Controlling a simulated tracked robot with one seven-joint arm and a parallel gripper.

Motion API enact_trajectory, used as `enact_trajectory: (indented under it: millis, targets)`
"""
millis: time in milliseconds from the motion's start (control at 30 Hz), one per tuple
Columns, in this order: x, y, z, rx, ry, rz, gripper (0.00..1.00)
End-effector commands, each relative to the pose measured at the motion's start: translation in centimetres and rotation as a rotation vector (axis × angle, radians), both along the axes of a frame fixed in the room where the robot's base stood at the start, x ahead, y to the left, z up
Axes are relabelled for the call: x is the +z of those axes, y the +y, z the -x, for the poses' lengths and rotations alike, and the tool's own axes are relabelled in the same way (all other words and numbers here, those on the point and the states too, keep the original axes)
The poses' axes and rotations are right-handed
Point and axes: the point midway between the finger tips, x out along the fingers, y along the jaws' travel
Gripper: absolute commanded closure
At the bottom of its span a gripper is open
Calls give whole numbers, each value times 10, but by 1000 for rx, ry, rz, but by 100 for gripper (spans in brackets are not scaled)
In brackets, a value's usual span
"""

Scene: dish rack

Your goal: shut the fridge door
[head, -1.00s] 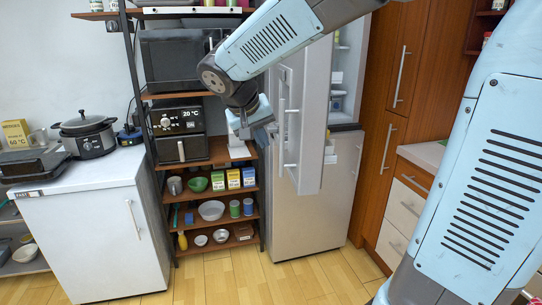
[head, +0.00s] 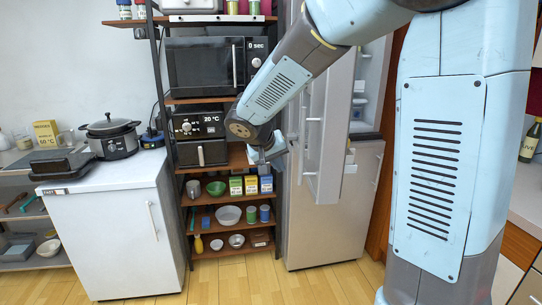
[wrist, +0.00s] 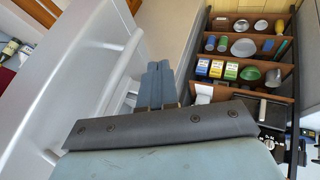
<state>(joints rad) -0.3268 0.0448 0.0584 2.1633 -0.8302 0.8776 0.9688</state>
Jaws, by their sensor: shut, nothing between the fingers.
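The fridge (head: 305,235) stands right of the middle in the head view. Its upper door (head: 330,140) is swung open toward me, and part of the shelved interior (head: 370,85) shows behind it. My gripper (head: 276,155) is beside the door's left side, near the handle. In the wrist view the grey door (wrist: 45,100) fills the left, with its long handle (wrist: 118,75) left of my shut, empty gripper (wrist: 158,72). I cannot tell whether the gripper touches the door. My arm hides part of the door's top.
A shelf rack (head: 225,215) with bowls, boxes and cans stands left of the fridge, close to my gripper. A white cabinet (head: 110,235) stands further left. The floor (head: 235,280) in front is clear.

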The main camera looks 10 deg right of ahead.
Motion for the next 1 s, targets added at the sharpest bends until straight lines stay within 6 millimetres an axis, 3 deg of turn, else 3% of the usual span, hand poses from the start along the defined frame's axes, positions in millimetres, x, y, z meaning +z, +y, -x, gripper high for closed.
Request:
enact_trajectory:
  millis: [100,333,733,1000]
  targets:
    - [-1,-18,-2,-5,-1,-1,100]
    - [-1,-38,-3,-3,-1,0,100]
    - [-1,-36,-3,0,-1,0,100]
    - [-1,-46,-4,23,-1,0,100]
